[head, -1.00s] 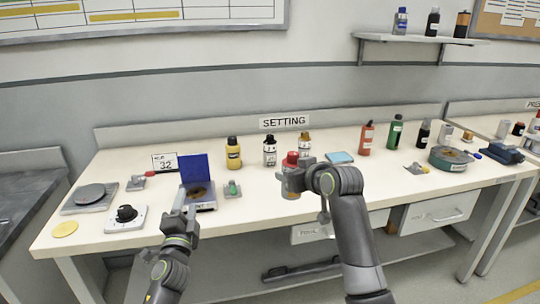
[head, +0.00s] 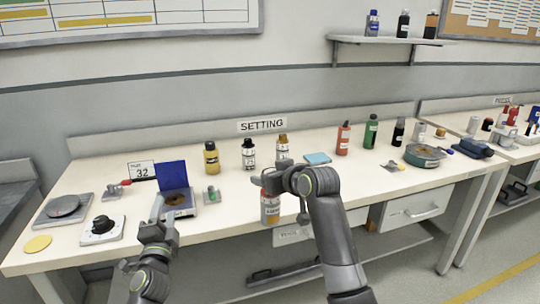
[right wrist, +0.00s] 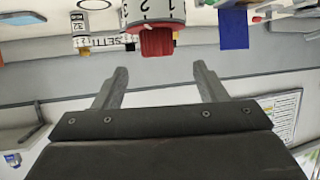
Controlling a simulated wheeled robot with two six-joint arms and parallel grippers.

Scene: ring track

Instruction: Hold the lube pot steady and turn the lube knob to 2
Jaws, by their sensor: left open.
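The lube pot (head: 270,208) stands near the front edge of the workbench in the head view, its top partly hidden by my right gripper (head: 280,183). In the right wrist view, the pot's white band with numbers (right wrist: 157,10) and its red knob (right wrist: 157,42) show at the top. The fingers of my right gripper (right wrist: 158,82) are spread and empty there, with the knob just beyond and between the tips. My left gripper (head: 157,208) is open and empty, in front of a box with a raised blue lid, left of the pot.
Bottles, yellow (head: 211,158), red (head: 343,138) and green (head: 370,132), stand farther back. The blue-lidded box (head: 173,176) and a black-knobbed dial (head: 102,228) are at left. The bench (head: 240,212) is clear between the small green item and the pot.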

